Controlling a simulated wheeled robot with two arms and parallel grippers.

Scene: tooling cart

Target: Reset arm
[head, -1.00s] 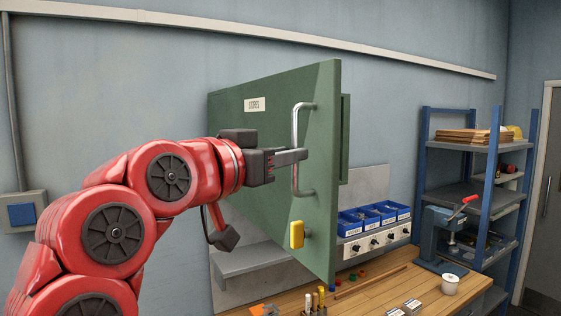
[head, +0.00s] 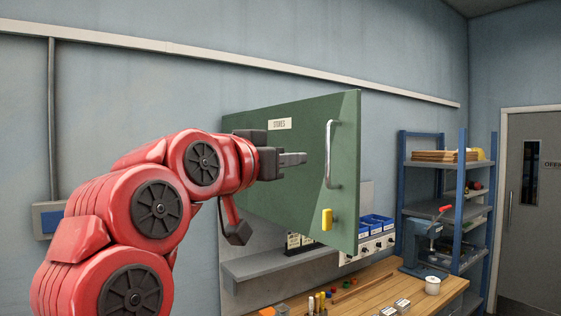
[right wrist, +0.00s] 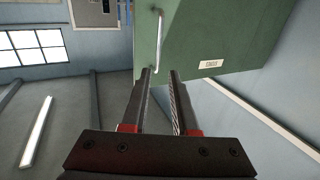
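The green cabinet door marked STORES (head: 290,170) stands swung out from the wall. Its metal bar handle (head: 333,155) is upright, with a yellow piece (head: 327,219) below it. My right gripper (head: 304,159) is at the end of the red arm, left of the handle and apart from it. In the right wrist view its two fingers (right wrist: 160,72) are parted with nothing between them, and the handle (right wrist: 159,40) lies beyond the tips. A dark block on a red link (head: 236,232) hangs below the wrist; it may be my left gripper, its fingers unclear.
A wooden bench (head: 375,282) with small bottles and boxes is below the door. Blue bins (head: 376,224) stand behind it. A blue shelf rack (head: 436,165) and a grey office door (head: 530,200) are at the right. A grey shelf (head: 280,265) is under the door.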

